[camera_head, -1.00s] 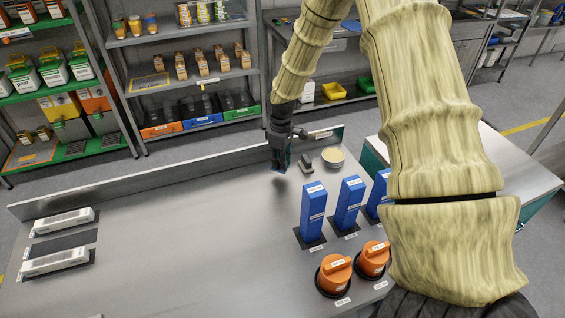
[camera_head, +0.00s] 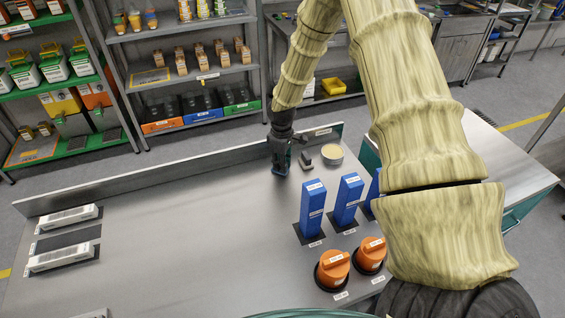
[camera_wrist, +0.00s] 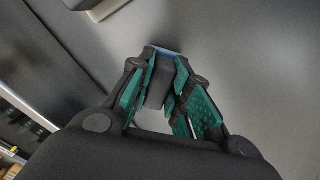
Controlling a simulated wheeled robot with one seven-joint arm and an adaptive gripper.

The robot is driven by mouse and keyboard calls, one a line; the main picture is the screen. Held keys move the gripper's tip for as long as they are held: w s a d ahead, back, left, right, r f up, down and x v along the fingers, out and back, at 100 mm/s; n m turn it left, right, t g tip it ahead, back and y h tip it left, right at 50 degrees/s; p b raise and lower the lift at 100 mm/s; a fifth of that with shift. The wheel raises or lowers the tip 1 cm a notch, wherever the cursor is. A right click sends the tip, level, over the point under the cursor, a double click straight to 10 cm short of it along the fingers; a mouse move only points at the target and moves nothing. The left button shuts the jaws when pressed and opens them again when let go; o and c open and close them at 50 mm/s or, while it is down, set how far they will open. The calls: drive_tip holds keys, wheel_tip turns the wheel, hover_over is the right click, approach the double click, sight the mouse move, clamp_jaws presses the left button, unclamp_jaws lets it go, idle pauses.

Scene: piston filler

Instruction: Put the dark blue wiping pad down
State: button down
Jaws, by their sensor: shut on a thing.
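My gripper (camera_head: 281,167) points down over the far side of the steel bench, near the raised back edge. Its teal fingers (camera_wrist: 158,90) are shut on the wiping pad, seen in the wrist view as a dark block with a blue edge (camera_wrist: 161,50) between the fingertips. In the head view the pad is mostly hidden by the fingers and very small. It is at or just above the bench surface (camera_head: 190,230); I cannot tell whether it touches.
Close right of my gripper are a small grey block (camera_head: 304,158) and a round bowl (camera_head: 332,154). Nearer stand blue boxes (camera_head: 313,205) and orange-capped containers (camera_head: 333,268). The bench middle is clear.

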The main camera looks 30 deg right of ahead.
drive_tip(key=c, duration=1.3)
unclamp_jaws()
drive_tip(key=shift+f, duration=0.1)
drive_tip(key=shift+r+b, duration=2)
drive_tip(key=shift+r, duration=4.15)
